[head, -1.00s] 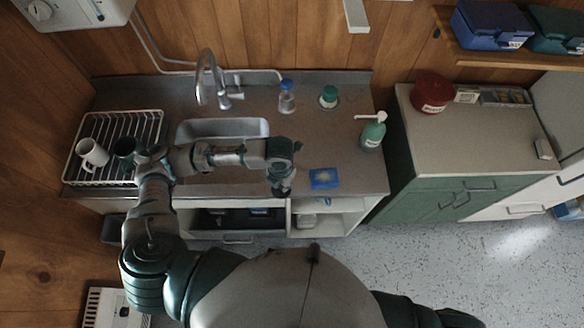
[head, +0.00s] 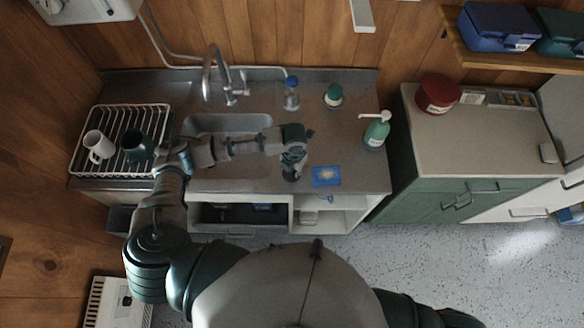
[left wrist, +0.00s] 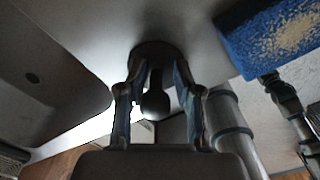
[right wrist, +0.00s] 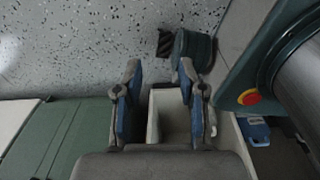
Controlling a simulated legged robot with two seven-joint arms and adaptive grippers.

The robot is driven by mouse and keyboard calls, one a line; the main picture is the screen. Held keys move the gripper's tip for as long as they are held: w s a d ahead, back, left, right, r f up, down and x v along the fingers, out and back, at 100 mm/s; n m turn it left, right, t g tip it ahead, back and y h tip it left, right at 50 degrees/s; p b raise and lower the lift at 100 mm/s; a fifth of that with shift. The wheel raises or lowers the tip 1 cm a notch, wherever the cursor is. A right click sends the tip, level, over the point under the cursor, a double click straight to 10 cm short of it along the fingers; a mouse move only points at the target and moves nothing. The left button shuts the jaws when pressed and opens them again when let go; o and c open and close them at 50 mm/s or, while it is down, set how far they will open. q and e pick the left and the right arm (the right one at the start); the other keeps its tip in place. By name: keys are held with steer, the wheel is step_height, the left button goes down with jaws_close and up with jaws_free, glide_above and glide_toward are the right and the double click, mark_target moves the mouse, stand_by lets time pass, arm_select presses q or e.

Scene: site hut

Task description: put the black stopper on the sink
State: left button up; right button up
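The black stopper (left wrist: 155,103), a dark disc with a round knob, shows in the left wrist view at the counter's front part, just left of the blue sponge. My left gripper (left wrist: 160,75) is open, with its fingers on either side of the knob and a gap visible at the right finger. In the head view my left gripper (head: 291,172) hides most of the stopper. My right gripper (right wrist: 160,85) is open and empty.
The blue sponge (head: 326,177) lies close to the right of my left gripper. A dish rack (head: 112,112) with two mugs stands left of the sink. A faucet (head: 220,75), a blue-capped bottle (head: 291,93), a green-lidded jar (head: 333,95) and a soap dispenser (head: 376,130) stand around.

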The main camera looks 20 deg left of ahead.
arm_select(q)
steer(key=shift+o, duration=0.5)
steer(key=shift+d, duration=0.4)
steer(key=shift+a+r, duration=0.1)
steer(key=shift+r, duration=0.15)
step_height(320, 180, up, 11)
steer(key=shift+f, duration=0.2)
steer(key=shift+r, duration=0.55)
arm_select(e)
steer(key=shift+s+d+f, duration=0.1)
steer(key=shift+d+f, duration=0.3)
steer(key=shift+d, duration=0.15)
arm_select(q)
steer(key=shift+a, duration=0.2)
arm_select(e)
steer(key=shift+a+r, duration=0.1)
